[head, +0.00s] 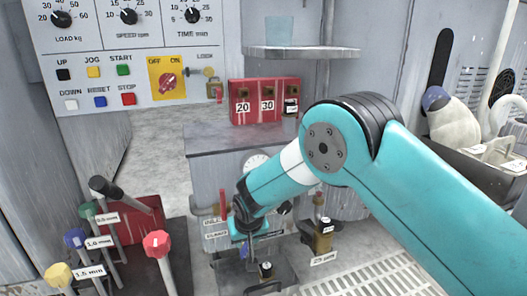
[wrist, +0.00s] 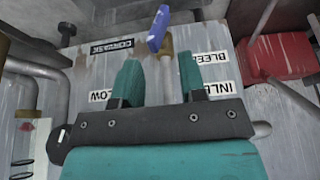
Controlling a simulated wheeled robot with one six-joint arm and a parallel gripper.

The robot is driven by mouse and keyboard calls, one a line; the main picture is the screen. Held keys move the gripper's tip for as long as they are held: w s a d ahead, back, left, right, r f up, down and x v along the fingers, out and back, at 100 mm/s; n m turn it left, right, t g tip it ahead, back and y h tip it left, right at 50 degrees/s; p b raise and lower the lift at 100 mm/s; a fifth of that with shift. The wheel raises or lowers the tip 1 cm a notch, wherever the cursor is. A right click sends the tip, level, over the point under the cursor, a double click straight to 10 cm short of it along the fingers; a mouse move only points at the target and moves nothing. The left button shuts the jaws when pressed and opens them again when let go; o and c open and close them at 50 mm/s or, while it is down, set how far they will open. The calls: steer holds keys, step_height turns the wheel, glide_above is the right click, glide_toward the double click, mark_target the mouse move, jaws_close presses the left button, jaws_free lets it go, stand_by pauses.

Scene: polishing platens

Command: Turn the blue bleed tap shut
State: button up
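The blue bleed tap (wrist: 158,28) shows in the wrist view as a flat blue lever on a brass stem (wrist: 167,44), near the "BLEED" label (wrist: 208,57). The tap is just beyond the fingertips, roughly in line with the gap, and appears apart from both fingers. In the head view, my gripper (head: 247,232) is low at the center, partly hidden by my wrist.
The grey panel (wrist: 75,125) around the tap carries several labels. A red part (wrist: 275,57) and pipes are at right in the wrist view.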

steer(key=w+p+v, duration=0.1)
steer(key=p+v, duration=0.6)
steer(key=v, duration=0.6)
steer(key=w+d+r+p+v, duration=0.1)
steer(key=w+p+v, duration=0.1)
steer(key=p+v, duration=0.6)
steer(key=shift+s+d+r+g+y, duration=0.5)
steer(key=shift+s+r, duration=0.65)
steer(key=shift+r, duration=1.65)
steer(key=shift+d, duration=0.15)
